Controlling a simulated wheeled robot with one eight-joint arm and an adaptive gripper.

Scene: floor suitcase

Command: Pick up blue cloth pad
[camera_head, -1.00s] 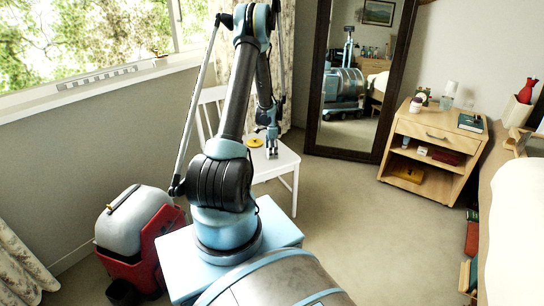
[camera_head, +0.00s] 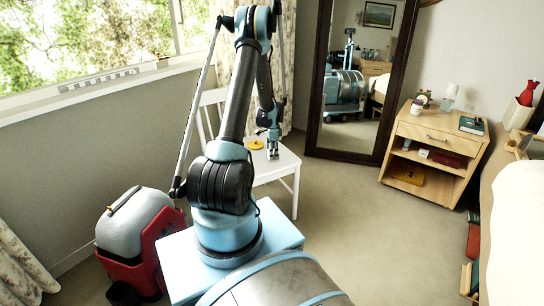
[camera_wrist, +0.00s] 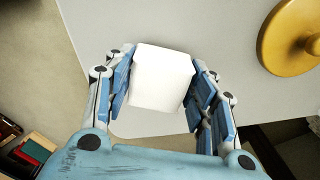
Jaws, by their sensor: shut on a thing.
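My gripper (camera_wrist: 160,90) is shut on a white block-like thing (camera_wrist: 162,78), with a blue-padded finger on each side of it. In the wrist view the block is over the pale seat of a white chair (camera_wrist: 90,20); I cannot tell whether it touches the seat. In the head view my gripper (camera_head: 272,152) is low over the chair seat (camera_head: 285,168), and the held thing is too small to make out there. I see no thing that is plainly a blue cloth pad; the held thing looks white.
A yellow round thing with a knob (camera_wrist: 292,38) lies on the seat, right of my gripper in the wrist view. A red and grey case (camera_head: 140,235) stands on the floor at left. A mirror (camera_head: 352,75) and wooden nightstand (camera_head: 432,150) stand behind. The middle floor is clear.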

